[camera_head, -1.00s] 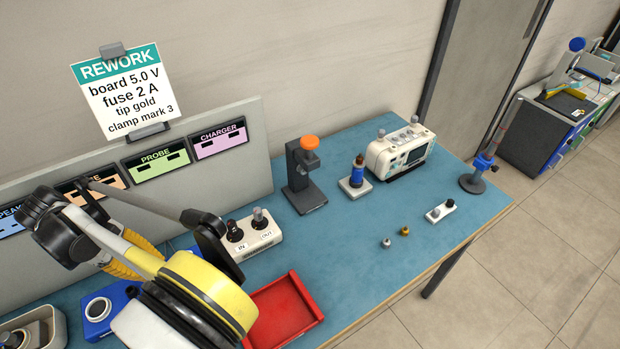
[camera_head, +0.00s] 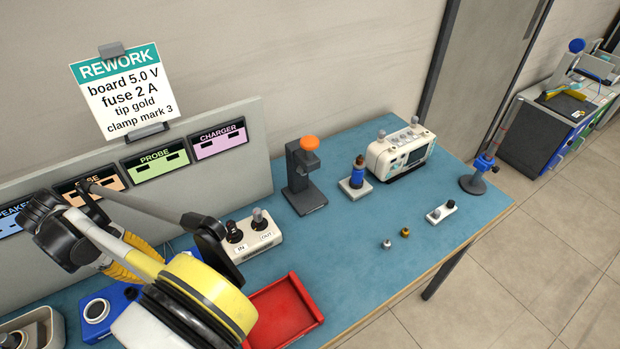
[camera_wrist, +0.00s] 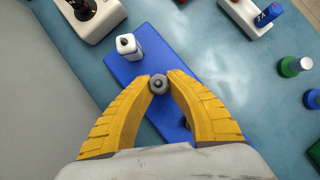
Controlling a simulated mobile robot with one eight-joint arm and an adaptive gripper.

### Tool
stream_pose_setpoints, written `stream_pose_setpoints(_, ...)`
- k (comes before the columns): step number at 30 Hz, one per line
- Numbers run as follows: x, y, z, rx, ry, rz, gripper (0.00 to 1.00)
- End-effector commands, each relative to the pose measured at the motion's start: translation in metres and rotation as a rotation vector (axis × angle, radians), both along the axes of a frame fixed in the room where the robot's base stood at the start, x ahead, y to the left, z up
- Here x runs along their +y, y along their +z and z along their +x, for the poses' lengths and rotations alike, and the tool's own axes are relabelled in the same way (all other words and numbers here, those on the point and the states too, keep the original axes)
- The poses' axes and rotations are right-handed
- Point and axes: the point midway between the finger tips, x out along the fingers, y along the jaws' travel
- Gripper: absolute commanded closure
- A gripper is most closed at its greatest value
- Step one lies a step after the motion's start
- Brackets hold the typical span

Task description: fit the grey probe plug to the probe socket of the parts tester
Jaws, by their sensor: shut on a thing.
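My gripper (camera_wrist: 158,88) has yellow fingers closed around a small round grey piece (camera_wrist: 158,82), seen end-on in the wrist view; it looks like the grey probe plug. It is over a blue slab-like box (camera_wrist: 142,68), which may be the parts tester. A white block with a dark hole (camera_wrist: 127,45) stands on this box, ahead and to the left of the held piece and apart from it. In the head view a blue box (camera_head: 129,293) with a white socket block (camera_head: 97,310) shows beside my arm. My arm hides the fingertips there.
A white IN/OUT box (camera_head: 268,240) and a red tray (camera_head: 287,317) are close to my arm. A grey stand with an orange knob (camera_head: 305,185) is farther back. The wrist view shows a green cylinder (camera_wrist: 290,67) at right.

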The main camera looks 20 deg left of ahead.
Motion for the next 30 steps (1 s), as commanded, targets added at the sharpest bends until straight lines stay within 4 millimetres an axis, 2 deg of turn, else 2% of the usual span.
stream_pose_setpoints(3,0.0,-0.001,0.0,0.0,0.0,-0.001,1.0)
stream_pose_setpoints(4,0.0,-0.001,0.0,0.0,0.0,-0.001,0.77)
stream_pose_setpoints(6,0.0,-0.001,0.0,0.0,0.0,-0.001,0.6)
stream_pose_setpoints(17,0.003,0.004,-0.001,0.0,0.0,0.0,0.6)
stream_pose_setpoints(25,0.024,0.043,-0.008,-0.001,0.001,0.003,0.6)
stream_pose_setpoints(30,0.033,0.059,-0.011,-0.001,0.001,0.006,0.6)
